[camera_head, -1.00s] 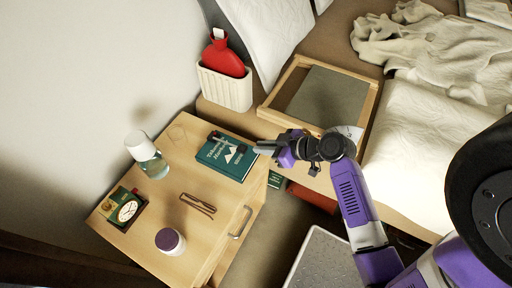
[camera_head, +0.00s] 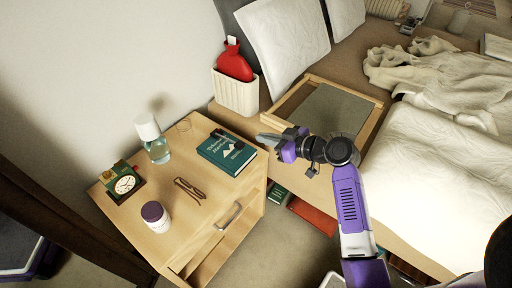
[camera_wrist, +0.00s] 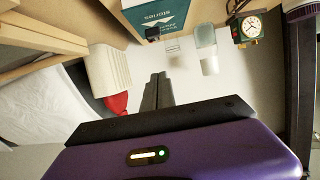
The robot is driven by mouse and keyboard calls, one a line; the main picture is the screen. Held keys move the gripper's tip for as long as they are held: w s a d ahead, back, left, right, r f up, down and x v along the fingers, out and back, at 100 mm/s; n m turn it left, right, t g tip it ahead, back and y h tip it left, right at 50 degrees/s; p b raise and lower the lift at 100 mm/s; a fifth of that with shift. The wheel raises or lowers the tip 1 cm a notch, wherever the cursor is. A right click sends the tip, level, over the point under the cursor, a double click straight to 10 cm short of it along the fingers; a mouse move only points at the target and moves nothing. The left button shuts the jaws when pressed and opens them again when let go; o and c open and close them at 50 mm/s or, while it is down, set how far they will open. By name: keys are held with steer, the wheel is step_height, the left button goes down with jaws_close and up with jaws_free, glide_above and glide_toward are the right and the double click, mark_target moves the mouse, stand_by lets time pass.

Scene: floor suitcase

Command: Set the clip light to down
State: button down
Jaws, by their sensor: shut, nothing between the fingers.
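A small dark clip-like piece, which seems to be the clip light (camera_head: 218,133), sits at the far edge of the teal book (camera_head: 222,156). The book lies flat on the bedside table. The piece also shows as a black shape at the book's edge in the wrist view (camera_wrist: 152,34); its setting is too small to tell. My gripper (camera_head: 262,138) is shut and empty, just right of the book and apart from the clip light. In the wrist view its fingers (camera_wrist: 158,80) lie together, pointing toward the wall side.
A white bin (camera_head: 236,95) with a red hot-water bottle (camera_head: 234,65) and a wooden tray (camera_head: 375,113) stand beyond.

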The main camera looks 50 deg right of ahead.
glide_above(243, 147)
step_height(243, 147, down, 3)
steer(key=f, duration=0.2)
steer(key=f+b, duration=0.1)
steer(key=shift+s+f, duration=0.3)
steer(key=shift+f, duration=0.5)
steer(key=f+b, duration=0.1)
steer(key=b, duration=0.1)
steer(key=f+b, duration=0.1)
steer(key=b, duration=0.1)
steer(key=shift+s+f, duration=0.2)
steer(key=shift+s, duration=0.2)
steer(key=shift+a, duration=0.1)
